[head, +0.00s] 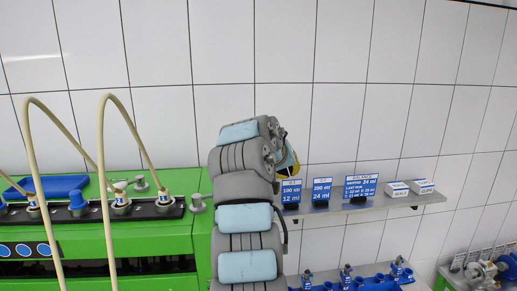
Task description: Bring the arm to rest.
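My arm stands upright in the middle of the head view, with grey links and light blue pads. Its upper part is folded, and the top bends over near the white tiled wall. A small yellow, blue and dark part shows at the right behind the top link; I cannot tell what it is. My gripper cannot be made out and is probably hidden behind the arm's links. I cannot see whether it holds anything.
A green machine (80,241) with cream hoses (104,180) and a blue tray (47,187) stands left. A wall shelf (434,197) right of my arm carries blue signs (361,188) and white boxes (421,186). Blue fittings (346,275) lie below. The upper wall is clear.

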